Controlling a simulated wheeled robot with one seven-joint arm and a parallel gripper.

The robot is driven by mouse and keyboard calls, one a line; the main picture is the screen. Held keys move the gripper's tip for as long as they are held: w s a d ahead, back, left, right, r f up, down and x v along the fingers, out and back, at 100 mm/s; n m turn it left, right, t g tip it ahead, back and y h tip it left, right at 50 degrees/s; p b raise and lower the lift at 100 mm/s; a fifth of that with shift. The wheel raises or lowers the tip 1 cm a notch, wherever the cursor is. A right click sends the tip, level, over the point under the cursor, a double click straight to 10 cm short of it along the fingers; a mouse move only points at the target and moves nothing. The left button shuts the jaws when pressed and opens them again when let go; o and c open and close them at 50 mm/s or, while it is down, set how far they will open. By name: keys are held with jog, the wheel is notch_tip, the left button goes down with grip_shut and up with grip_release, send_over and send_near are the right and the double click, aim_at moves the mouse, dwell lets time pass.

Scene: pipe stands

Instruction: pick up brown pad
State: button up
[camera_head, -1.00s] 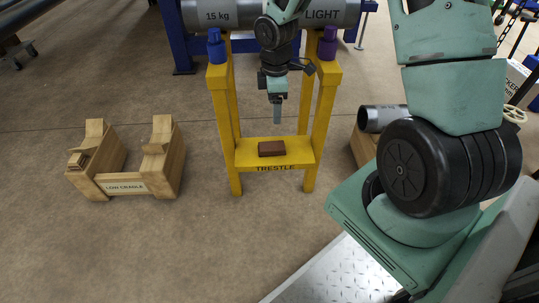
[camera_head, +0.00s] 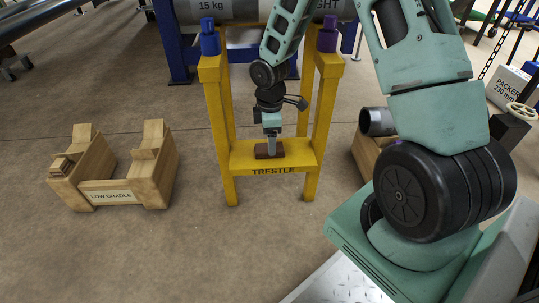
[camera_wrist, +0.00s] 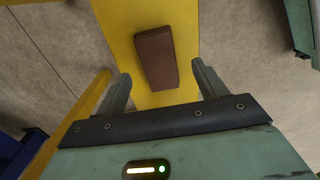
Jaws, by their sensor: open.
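The brown pad (camera_head: 268,151) lies on the yellow shelf of the trestle (camera_head: 272,172). My gripper (camera_head: 272,147) is above the shelf and overlaps the pad in the head view, hiding its middle. In the wrist view the brown pad (camera_wrist: 155,57) lies flat, slightly tilted in the picture. My gripper (camera_wrist: 161,84) is open there, with one finger to each side of the pad's near end. The fingers hold nothing, and most of the pad shows beyond the fingertips.
The trestle's yellow posts stand on both sides of my arm, topped by a blue piece (camera_head: 209,38) and a purple piece (camera_head: 327,36). A large grey pipe (camera_head: 238,10) lies behind. A wooden low cradle (camera_head: 112,190) stands left. A short pipe (camera_head: 377,121) is at right.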

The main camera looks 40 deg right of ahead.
notch_tip(320, 180, down, 3)
jog(key=shift+w+b, duration=0.1)
jog(key=shift+b, duration=0.7)
jog(key=shift+r, duration=0.1)
jog(key=c, duration=1.1)
notch_tip(320, 180, up, 10)
jog(key=p, duration=0.7)
